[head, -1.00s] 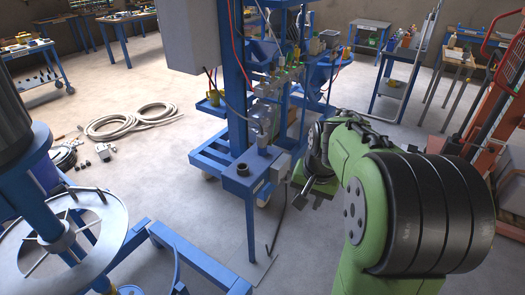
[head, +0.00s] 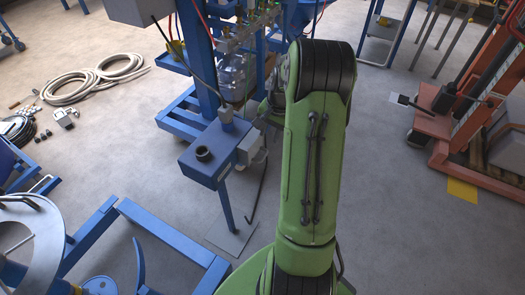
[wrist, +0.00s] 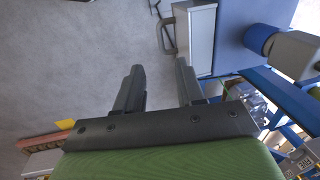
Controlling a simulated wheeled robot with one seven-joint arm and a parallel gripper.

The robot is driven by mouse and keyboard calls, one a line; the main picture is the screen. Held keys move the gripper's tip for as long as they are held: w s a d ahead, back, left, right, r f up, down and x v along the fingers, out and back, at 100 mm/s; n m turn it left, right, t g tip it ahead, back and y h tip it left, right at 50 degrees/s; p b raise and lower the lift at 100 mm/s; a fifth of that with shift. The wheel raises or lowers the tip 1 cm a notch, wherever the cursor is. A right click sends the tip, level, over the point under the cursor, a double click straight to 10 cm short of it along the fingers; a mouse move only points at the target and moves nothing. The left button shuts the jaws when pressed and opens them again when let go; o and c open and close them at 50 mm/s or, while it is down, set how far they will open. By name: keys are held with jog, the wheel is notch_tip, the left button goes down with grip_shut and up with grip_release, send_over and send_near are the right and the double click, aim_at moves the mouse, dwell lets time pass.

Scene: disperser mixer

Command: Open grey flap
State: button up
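A small light-grey box (head: 250,147) is fixed to the right side of the blue stand (head: 208,152); it is the likely grey flap, but I cannot tell if it is open. In the wrist view, a grey box face (wrist: 195,38) shows at the top, beside a blue panel (wrist: 232,35). My gripper (wrist: 158,76) is open and empty, with its two dark fingers apart. The grey box lies just beyond the right finger; I cannot tell whether they touch. In the head view, my arm hides most of the gripper.
A thin bent dark rod (head: 261,185) hangs beside the stand. Blue floor frames (head: 155,235) lie at the lower left. Coiled hoses (head: 90,78) are on the floor at the left. An orange lift (head: 470,125) stands at the right, with bare floor between it and my arm.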

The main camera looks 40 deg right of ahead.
aim_at(264, 157)
jog(key=f, duration=0.4)
jog(key=w+f+b, duration=0.1)
jog(key=f, duration=0.3)
jog(key=w+f+b, duration=0.1)
jog(key=f, duration=0.3)
jog(key=shift+w+a+f, duration=0.1)
jog(key=shift+a, duration=0.15)
grip_shut()
